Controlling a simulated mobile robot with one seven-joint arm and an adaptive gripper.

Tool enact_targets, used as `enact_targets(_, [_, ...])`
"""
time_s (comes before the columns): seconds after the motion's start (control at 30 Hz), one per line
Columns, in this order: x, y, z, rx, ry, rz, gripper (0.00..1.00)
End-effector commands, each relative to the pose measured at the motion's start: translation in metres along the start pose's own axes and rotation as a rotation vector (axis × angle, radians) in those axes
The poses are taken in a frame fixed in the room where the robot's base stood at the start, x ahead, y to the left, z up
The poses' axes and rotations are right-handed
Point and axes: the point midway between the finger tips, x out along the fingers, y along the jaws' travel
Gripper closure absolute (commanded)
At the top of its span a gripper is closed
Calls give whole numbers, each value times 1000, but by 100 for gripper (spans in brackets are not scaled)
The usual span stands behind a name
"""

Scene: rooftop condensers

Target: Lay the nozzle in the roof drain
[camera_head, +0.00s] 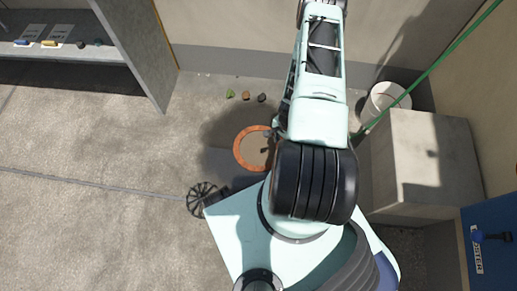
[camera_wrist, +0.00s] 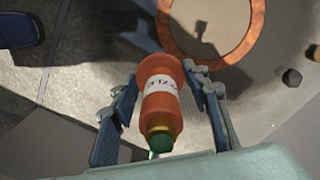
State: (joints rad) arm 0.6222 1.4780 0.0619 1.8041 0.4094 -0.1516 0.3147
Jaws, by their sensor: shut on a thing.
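The nozzle (camera_wrist: 160,108) is an orange, bottle-shaped piece with a white label and a yellow and green end. My gripper (camera_wrist: 161,72) is shut on it in the wrist view, with a finger on each side. The arm hides the nozzle in the head view. A round dish with a copper-orange rim (camera_head: 237,151) lies on the floor beside the arm; its rim also shows in the wrist view (camera_wrist: 169,38), beyond the nozzle. I cannot tell for certain which of these is the roof drain.
Small green (camera_head: 230,94), brown (camera_head: 246,95) and dark (camera_head: 262,97) pieces lie above the dish. A white bucket (camera_head: 378,103) and a concrete block (camera_head: 430,155) stand at right. A grey shelf (camera_head: 133,45) stands upper left. The left floor is clear.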

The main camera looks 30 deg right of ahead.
Motion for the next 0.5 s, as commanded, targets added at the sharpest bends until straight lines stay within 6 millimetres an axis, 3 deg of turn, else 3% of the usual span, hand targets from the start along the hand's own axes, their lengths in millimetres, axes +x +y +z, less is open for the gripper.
enact_targets(0.17, [16,1,6,43,2,-1,90])
enact_targets(0.5, [49,-67,16,37,4,-3,90])
